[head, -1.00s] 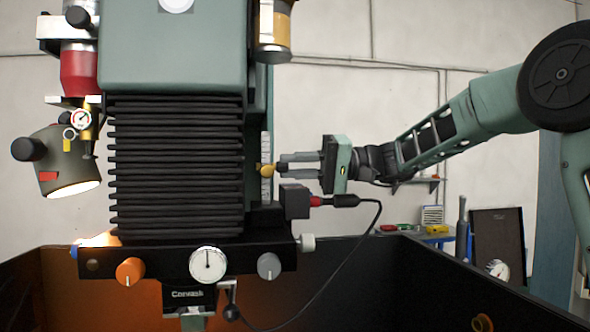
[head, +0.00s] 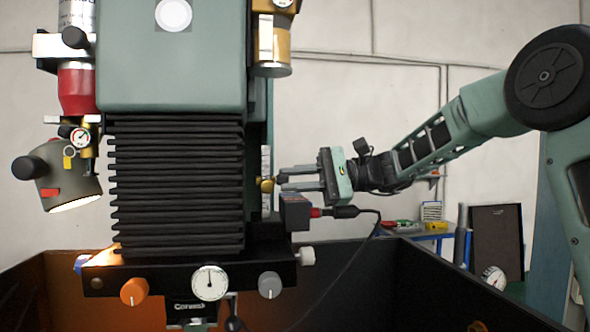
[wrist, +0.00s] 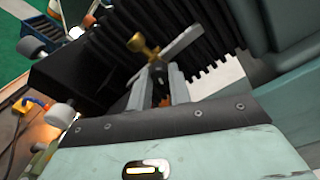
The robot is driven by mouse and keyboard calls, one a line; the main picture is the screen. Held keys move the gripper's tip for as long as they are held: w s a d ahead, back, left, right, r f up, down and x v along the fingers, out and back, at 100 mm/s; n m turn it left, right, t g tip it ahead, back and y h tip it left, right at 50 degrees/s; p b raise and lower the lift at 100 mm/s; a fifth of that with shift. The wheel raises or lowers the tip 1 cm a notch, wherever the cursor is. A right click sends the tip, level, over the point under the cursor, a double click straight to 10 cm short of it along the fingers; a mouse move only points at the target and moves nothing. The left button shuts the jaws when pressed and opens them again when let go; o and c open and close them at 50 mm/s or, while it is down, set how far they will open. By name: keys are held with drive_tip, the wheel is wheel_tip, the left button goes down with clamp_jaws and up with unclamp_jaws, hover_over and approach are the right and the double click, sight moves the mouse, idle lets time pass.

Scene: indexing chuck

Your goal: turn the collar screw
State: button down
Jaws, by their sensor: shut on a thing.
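The collar screw (head: 266,184) is a small brass piece with a dark grip. It sits at the right side of the black ribbed column, against a pale upright scale (head: 266,160). My gripper (head: 283,179) reaches it from the right, its fingers pointing left, and is shut on the screw. In the wrist view the brass end of the screw (wrist: 142,46) stands beyond my gripper's fingertips (wrist: 160,74). The dark grip lies at the fingertips and is partly hidden by them. The scale (wrist: 182,42) runs slanted behind it.
Just below my gripper are a black box (head: 294,211) and a red-tipped plug with a cable (head: 343,212). A brass cylinder (head: 272,45) hangs above. A black ledge with an orange knob (head: 134,291) and a dial (head: 210,283) lies below.

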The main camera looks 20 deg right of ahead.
drive_tip(key=m+p, duration=0.6)
drive_tip(key=shift+r+g, duration=0.25)
drive_tip(key=shift+g, duration=0.05)
drive_tip(key=m+p, duration=0.6)
drive_tip(key=p, duration=0.2)
drive_tip(key=m, duration=0.1)
drive_tip(key=m+p, duration=0.1)
drive_tip(key=m, duration=0.1)
drive_tip(key=shift+f+m+g+y+p, duration=0.3)
drive_tip(key=shift+p, duration=0.05)
drive_tip(key=shift+f+m, duration=0.1)
drive_tip(key=shift+m, duration=1.7)
drive_tip(key=c, duration=1.3)
unclamp_jaws()
drive_tip(key=shift+d, duration=0.1)
